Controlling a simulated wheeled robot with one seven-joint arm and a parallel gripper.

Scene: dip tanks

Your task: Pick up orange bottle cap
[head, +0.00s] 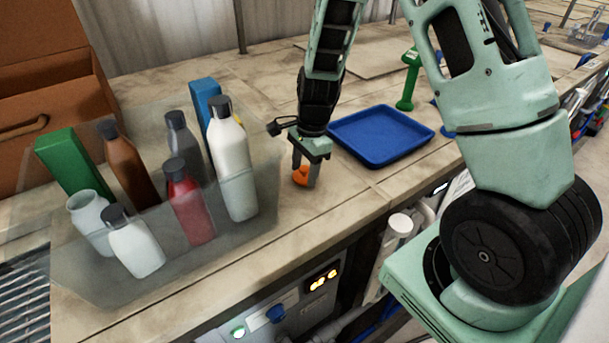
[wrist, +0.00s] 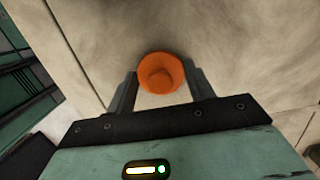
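The orange bottle cap (head: 301,175) rests on the worktop, just right of the clear bin of bottles. In the wrist view the round orange cap (wrist: 161,74) lies between the tips of my two fingers. My gripper (head: 304,174) points down over the cap, with one finger on each side of it. In the wrist view the fingers of my gripper (wrist: 160,82) stand apart, close to the cap's sides. I cannot tell whether they touch it. The fingers partly hide the cap in the head view.
A clear bin (head: 150,270) with several bottles stands at the left. A blue tray (head: 380,135) lies right of my gripper, and a green handled object (head: 409,80) stands behind it. The worktop's front edge is close.

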